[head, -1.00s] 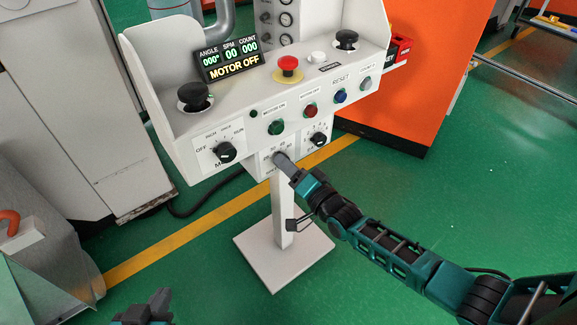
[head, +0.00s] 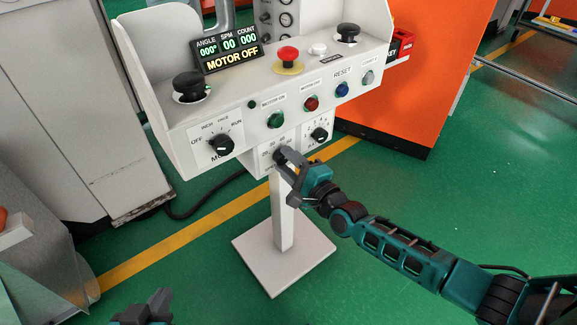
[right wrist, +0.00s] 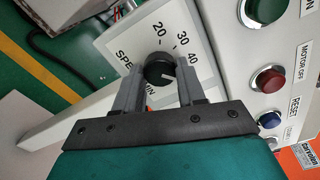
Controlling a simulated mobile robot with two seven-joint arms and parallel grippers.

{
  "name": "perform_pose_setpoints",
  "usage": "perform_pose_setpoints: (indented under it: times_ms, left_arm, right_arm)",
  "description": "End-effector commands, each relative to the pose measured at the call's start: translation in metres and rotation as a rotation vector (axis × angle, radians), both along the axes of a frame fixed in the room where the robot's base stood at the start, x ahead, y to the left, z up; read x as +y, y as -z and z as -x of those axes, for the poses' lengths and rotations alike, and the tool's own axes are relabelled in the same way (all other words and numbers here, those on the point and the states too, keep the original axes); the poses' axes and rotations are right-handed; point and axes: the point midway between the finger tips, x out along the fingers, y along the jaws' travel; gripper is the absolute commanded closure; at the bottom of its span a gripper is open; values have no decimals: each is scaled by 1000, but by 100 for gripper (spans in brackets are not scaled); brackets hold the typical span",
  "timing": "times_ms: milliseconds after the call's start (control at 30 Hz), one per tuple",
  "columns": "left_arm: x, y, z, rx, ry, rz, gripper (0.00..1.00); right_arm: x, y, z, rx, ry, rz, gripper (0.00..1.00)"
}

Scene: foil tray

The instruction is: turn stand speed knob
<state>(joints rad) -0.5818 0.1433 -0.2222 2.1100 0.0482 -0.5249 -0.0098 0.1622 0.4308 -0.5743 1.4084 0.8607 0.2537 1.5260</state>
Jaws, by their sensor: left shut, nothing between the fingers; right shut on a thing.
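The speed knob (right wrist: 160,70) is a black dial with a white pointer line on a white scale plate, which reads 20, 30 and 40 in the right wrist view. My right gripper (right wrist: 158,85) is shut on the knob, one finger on each side; the pointer line aims toward the lower right of that view. My left gripper (head: 150,308) is shut and empty at the bottom edge, away from the stand.
Left of the speed plate is a mode knob (head: 221,145), and right of it another black knob (head: 319,134). Green (head: 275,120), red (head: 311,103) and blue (head: 342,90) buttons sit just above. The display (head: 229,50) reads MOTOR OFF. Open green floor surrounds the stand's base (head: 285,262).

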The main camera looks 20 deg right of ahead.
Motion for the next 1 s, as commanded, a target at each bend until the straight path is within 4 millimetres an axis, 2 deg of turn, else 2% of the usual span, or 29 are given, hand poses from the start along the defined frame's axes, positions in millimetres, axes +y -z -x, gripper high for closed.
perform_pose_setpoints:
  times_ms: [167, 400, 933, 967, 1000]
  left_arm:
    - [-2, 8, 1, 11, 5, 0, 100]
    - [-5, 5, 0, 2, 10, 6, 100]
    - [-5, 6, 0, 4, 10, 6, 100]
    - [-5, 6, 0, 5, 10, 5, 100]
    - [-5, 6, 0, 5, 10, 5, 100]
  right_arm:
    - [0, 2, 0, 34, -1, -95, 91]
    - [0, 1, 0, 61, 0, -166, 91]
    - [0, 0, 0, 70, -1, -186, 91]
    - [0, 0, 0, 69, 0, -187, 59]
    - [0, 0, 0, 69, 0, -187, 55]
